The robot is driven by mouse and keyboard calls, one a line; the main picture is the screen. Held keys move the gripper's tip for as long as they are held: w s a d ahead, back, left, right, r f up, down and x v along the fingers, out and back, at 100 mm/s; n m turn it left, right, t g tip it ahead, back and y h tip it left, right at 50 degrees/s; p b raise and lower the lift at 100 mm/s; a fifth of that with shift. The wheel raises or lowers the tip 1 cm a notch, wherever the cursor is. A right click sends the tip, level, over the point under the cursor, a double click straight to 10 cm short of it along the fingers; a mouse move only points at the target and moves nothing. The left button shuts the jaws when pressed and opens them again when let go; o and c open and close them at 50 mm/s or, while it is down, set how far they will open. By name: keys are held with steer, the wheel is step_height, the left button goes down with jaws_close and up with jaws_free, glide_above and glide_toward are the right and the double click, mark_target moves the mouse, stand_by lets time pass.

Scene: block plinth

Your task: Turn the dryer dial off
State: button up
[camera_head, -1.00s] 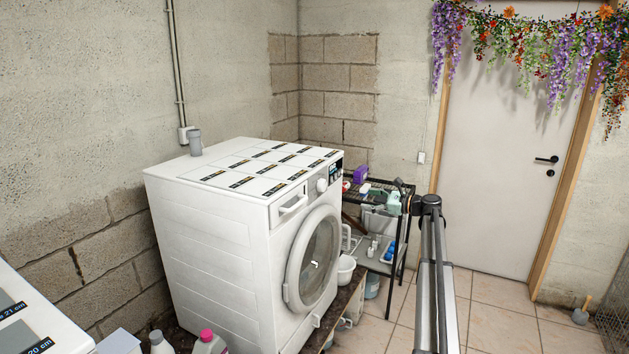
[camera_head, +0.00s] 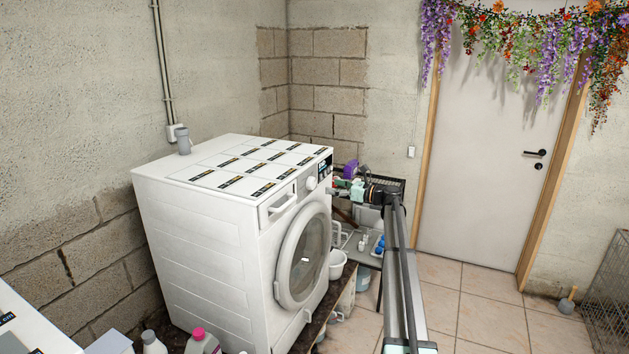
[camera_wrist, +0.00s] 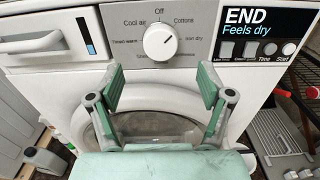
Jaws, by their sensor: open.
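The dryer (camera_head: 190,240) is a white front-loading machine with a round door. Its dial (camera_wrist: 160,41) is a white round knob on the grey control panel, with "Off" printed above it and "Cool air", "Cottons" and other settings around it. I cannot clearly tell which setting its mark points to. The dial also shows in the head view (camera_head: 311,183). My gripper (camera_wrist: 162,88) is open and empty. Its green-padded fingers are spread below the dial in the wrist view, apart from it. In the head view my gripper is small, just right of the dryer's front.
A display reading "END Feels dry" (camera_wrist: 258,32) is right of the dial. A drawer handle (camera_wrist: 30,43) is to the left. A black rack (camera_head: 385,183) with items stands beyond the dryer. Bottles (camera_head: 203,342) stand in front at left.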

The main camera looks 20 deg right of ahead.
mark_target(314, 182)
steer(key=p+x, duration=0.2)
steer(key=x, duration=0.6)
steer(key=shift+w+a+p, duration=0.2)
steer(key=shift+w+p, duration=0.1)
steer(key=c, duration=1.1)
